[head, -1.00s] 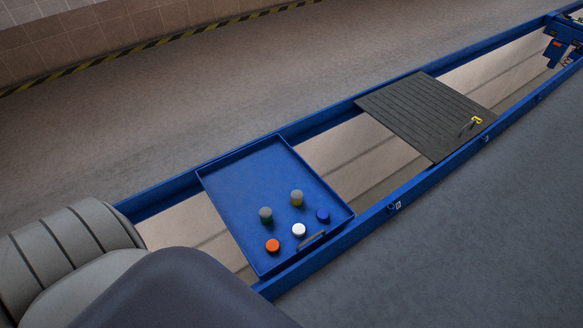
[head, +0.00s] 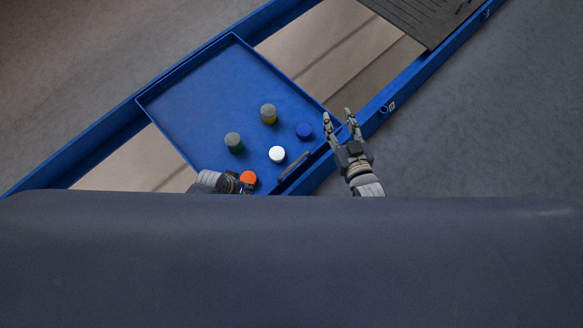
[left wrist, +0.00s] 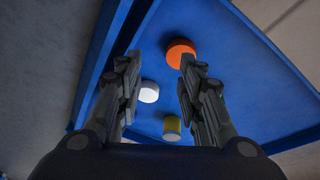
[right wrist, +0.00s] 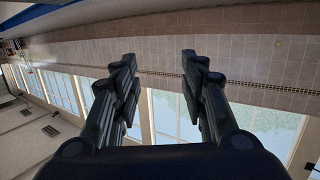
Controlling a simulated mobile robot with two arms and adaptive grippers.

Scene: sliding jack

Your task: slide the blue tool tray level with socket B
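The blue tool tray (head: 190,100) lies across the blue rails, with a dark handle (head: 294,166) at its near right edge. My left gripper (head: 240,183) is beside the orange cap at the tray's near side, partly hidden by my body; in the left wrist view (left wrist: 157,62) its fingers are apart over the tray (left wrist: 240,70). My right gripper (head: 338,118) is open and empty just right of the tray's corner, by the near rail; its fingers are also apart in the right wrist view (right wrist: 157,62). A socket (head: 384,109) with a small label is on the rail; its letter is unreadable.
A dark slatted board (head: 425,18) spans the rails farther up right. The gap between it and the tray is clear.

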